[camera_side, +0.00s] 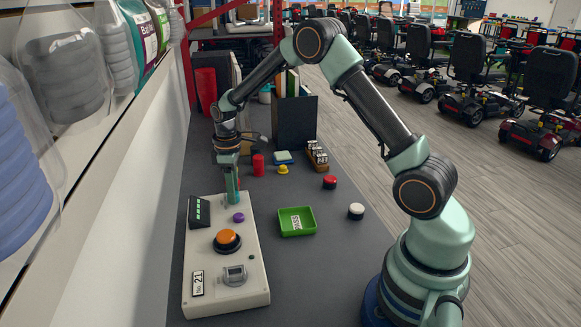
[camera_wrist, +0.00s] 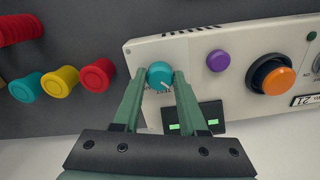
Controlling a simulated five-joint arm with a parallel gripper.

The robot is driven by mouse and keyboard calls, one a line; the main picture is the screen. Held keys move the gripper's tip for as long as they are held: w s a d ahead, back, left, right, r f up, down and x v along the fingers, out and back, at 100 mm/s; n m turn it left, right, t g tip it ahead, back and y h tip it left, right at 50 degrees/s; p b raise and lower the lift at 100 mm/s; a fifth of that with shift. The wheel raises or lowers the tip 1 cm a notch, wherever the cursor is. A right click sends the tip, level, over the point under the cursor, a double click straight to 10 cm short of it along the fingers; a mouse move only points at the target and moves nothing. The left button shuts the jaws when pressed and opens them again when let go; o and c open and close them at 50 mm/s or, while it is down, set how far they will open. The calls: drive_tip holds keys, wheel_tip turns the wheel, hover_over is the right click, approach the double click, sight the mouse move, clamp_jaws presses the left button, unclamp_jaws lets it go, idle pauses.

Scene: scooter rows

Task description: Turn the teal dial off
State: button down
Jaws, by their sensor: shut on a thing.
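The teal dial (camera_wrist: 160,74) sits near the end of a pale control box (camera_side: 222,285), with printed marks around it in the wrist view. My gripper (camera_wrist: 155,77) is shut on the teal dial, one finger on each side of it. In the side view my gripper (camera_side: 232,198) points down at the far end of the box and hides most of the dial. A pale line on the dial's face points toward the lower right in the wrist view. The printed words beside it are too small to read surely.
The box also carries a purple button (camera_wrist: 218,60), an orange button (camera_wrist: 271,75), a dark panel with green lights (camera_side: 200,212) and a grey switch (camera_side: 235,275). A green tray (camera_side: 284,229), a red button (camera_side: 330,182) and a white button (camera_side: 356,211) stand to the right.

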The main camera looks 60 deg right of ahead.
drive_tip(key=shift+r+n, duration=0.1)
drive_tip(key=shift+n, duration=0.4)
drive_tip(key=shift+c, duration=2.2)
unclamp_jaws()
wheel_tip(320, 180, up, 12)
